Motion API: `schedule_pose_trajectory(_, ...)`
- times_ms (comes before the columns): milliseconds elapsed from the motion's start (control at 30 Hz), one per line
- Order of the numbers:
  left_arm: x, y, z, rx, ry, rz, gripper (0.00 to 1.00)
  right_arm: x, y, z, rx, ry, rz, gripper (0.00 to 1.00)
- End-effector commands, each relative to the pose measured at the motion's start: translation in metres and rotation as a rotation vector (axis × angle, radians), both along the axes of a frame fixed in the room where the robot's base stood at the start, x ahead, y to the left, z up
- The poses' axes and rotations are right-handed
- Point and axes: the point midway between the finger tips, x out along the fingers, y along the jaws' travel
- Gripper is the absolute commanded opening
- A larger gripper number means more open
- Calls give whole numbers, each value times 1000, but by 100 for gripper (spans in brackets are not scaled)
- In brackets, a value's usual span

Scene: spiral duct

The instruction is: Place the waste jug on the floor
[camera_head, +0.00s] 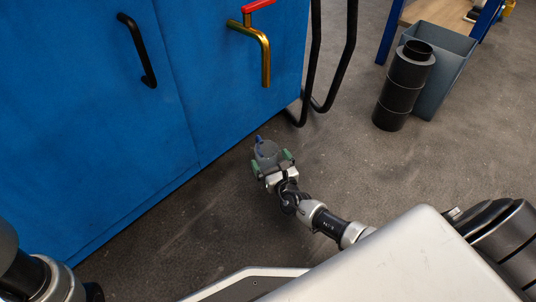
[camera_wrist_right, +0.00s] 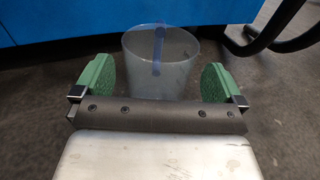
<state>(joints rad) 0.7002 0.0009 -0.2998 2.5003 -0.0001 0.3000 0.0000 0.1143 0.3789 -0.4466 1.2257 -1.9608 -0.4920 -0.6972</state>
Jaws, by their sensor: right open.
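The waste jug (camera_head: 266,149) is a clear, greyish container with a blue handle. It appears upright on the floor in front of the blue cabinet. The wrist view shows it (camera_wrist_right: 160,62) between and just beyond the green finger pads, with its handle on the far side. My right gripper (camera_head: 272,162) is low near the floor, and its jaws are open. The wrist view shows the right gripper (camera_wrist_right: 157,80) with a gap between each pad and the jug. The jug's base is hidden behind the gripper. My left arm shows at the lower left, but its gripper is out of view.
The blue cabinet (camera_head: 90,110) has a black handle (camera_head: 137,50) and a brass tap (camera_head: 263,50) with a red lever. Black hoses (camera_head: 319,100) hang beside it. A black cylinder (camera_head: 403,88) and a grey bin (camera_head: 445,65) stand at upper right.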

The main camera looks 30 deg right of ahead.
Motion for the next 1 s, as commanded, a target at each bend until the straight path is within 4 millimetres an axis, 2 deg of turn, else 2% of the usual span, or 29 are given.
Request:
schedule_pose_trajectory(33,0,0,12,0,0,0,43,-13,1,6,-1,4,2,100)
schedule_pose_trajectory(100,0,0,20,0,-1,0,43,-29,2,6,0,4,2,100)
schedule_pose_trajectory(400,0,0,42,-1,-2,-1,43,-84,5,4,-1,2,2,100)
schedule_pose_trajectory(600,0,0,45,-1,-2,-2,43,-97,6,2,1,-1,1,100)
schedule_pose_trajectory(1000,0,0,45,-1,-1,-1,43,-98,6,1,1,-1,1,100)
